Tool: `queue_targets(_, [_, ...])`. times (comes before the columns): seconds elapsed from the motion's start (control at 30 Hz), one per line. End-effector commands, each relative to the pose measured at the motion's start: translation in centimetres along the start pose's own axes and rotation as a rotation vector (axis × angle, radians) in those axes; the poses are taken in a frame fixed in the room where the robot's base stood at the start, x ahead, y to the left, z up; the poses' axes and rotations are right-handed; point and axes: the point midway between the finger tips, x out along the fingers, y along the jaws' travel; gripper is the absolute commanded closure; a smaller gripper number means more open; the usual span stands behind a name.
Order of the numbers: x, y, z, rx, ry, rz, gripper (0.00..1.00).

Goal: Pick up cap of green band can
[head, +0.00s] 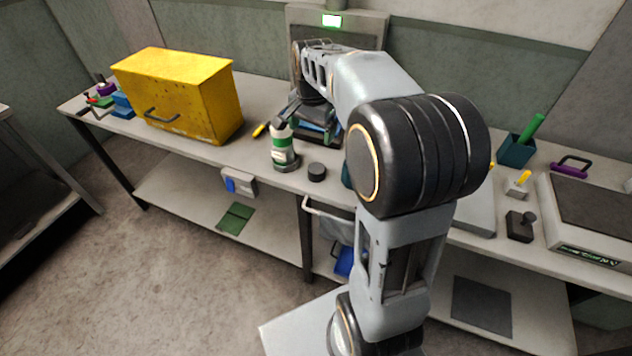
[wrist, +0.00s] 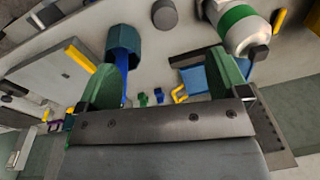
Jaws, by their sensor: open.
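The green band can (head: 283,143) stands upright on the bench, pale with a green band. In the wrist view the can (wrist: 238,20) is at upper right, beyond the right finger. A small dark piece at its top (wrist: 258,53) looks like its cap, close to that finger; I cannot tell whether they touch. My gripper (wrist: 165,82) is open, with nothing held between its green-padded fingers.
A dark round puck (head: 317,172) stands beside the can, near the bench's front edge; it also shows in the wrist view (wrist: 165,14). A yellow box (head: 190,95) stands left. A teal cup (wrist: 123,42) is near my left finger. Bench between box and can is mostly clear.

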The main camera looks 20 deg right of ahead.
Motion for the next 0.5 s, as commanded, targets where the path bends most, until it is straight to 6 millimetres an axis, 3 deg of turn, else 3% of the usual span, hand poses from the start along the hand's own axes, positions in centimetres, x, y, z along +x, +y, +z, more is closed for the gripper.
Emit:
queue_targets(0.03, [2.4, -0.4, -1.3, 0.068, -0.017, 0.021, 0.08])
queue_targets(0.2, [5.8, -1.4, -4.2, 0.246, -0.048, 0.066, 0.08])
queue_targets(0.5, [10.6, -1.5, -5.2, 0.331, -0.064, 0.093, 0.08])
